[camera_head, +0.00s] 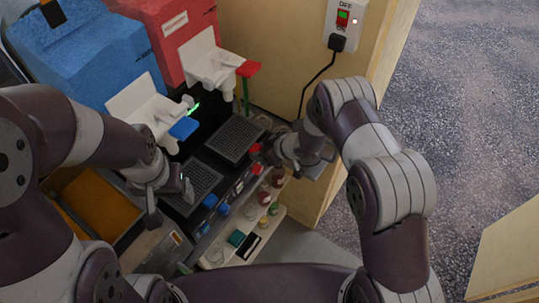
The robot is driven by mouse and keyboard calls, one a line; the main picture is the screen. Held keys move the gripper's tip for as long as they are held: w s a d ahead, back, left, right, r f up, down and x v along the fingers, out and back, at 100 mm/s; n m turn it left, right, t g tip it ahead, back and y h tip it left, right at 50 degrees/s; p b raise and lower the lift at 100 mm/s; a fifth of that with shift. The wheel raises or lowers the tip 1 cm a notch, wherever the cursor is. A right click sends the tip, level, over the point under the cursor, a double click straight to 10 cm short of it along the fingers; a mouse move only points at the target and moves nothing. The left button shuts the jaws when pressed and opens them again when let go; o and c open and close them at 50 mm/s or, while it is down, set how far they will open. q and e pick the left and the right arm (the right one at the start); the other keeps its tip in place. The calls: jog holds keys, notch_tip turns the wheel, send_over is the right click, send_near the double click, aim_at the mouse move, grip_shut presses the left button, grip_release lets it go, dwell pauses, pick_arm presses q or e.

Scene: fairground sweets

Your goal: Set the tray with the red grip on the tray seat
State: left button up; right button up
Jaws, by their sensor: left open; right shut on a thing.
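A dark drip tray with a grid top (234,139) is below the red machine's white spout; a red grip (256,149) is at its right end. My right gripper (268,156) is shut at that red grip, coming in from the right; its fingertips are partly hidden by its own body. The tray looks roughly level, but I cannot tell whether it rests on its seat, which it hides. A second grid tray (198,181) with a blue grip (210,201) is in front of the blue machine. My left gripper (171,197) is open and empty beside this tray's left end.
The red machine (176,22) and blue machine (78,58) stand at the back. A wooden panel with a switch box (343,20) and black cable is behind my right gripper. A shelf (268,232) with small jars runs along the front. An orange-floored bin (98,205) is left.

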jog(key=shift+w+a+f, duration=0.15)
jog(key=shift+w+a, duration=0.05)
jog(key=shift+a, duration=0.1)
jog(key=shift+f, duration=0.15)
jog(key=shift+d, duration=0.1)
jog(key=o, duration=1.2)
jog(key=shift+o, duration=0.2)
